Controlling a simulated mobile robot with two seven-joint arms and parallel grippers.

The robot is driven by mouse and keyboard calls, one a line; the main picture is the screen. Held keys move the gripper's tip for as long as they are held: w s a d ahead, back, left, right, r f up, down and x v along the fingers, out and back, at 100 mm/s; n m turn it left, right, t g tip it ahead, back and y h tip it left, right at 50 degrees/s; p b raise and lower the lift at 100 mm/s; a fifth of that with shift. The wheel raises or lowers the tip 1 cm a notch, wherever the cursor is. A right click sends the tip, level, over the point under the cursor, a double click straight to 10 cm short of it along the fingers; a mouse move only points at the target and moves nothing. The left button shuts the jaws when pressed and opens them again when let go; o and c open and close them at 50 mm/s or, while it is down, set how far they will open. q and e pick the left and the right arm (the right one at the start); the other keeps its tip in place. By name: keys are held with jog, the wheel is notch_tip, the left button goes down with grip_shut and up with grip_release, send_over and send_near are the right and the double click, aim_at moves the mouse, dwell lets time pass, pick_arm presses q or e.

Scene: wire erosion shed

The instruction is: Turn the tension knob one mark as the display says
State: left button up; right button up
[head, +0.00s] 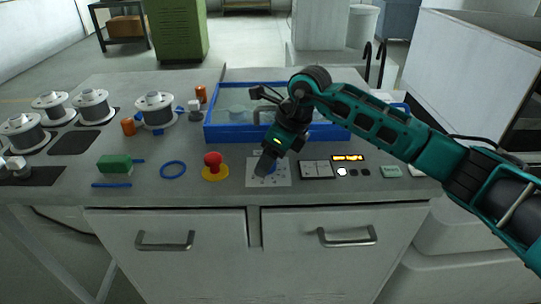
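The tension knob (271,170) appears as a small blue-grey shape on a pale marked plate (281,181) at the front middle of the worktop. My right gripper (266,165) points down at it, with its fingertips at or just above the knob. The gripper hides most of the knob and its pointer, and I cannot tell whether the fingers touch it. A small dark display with orange characters (348,158) lies right of the plate, too small to read. A dark-framed panel with pale fields (317,170) lies beside it. My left gripper is not in view.
A red mushroom button (213,160) on a yellow base stands just left of the plate. A blue-rimmed tray (225,133) lies behind the gripper. Several wire spools (155,107), a green block (114,164) and a blue ring (173,170) are further left.

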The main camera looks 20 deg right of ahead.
jog(key=c, duration=1)
jog(key=shift+c, duration=0.2)
jog(key=shift+n, duration=0.3)
jog(key=shift+w+n+g+y+b, duration=0.1)
jog(key=shift+n+g+y+b, duration=0.2)
jog(key=shift+n+b, duration=0.65)
jog(key=n+g+b, duration=0.1)
jog(key=n, duration=0.2)
jog(key=shift+w+n+y, duration=0.1)
jog(key=shift+n+y, duration=0.2)
jog(key=shift+n, duration=0.05)
jog(key=shift+n+g+b, duration=0.35)
jog(key=shift+n+g, duration=0.05)
jog(key=shift+n, duration=0.4)
jog(key=shift+r, duration=0.1)
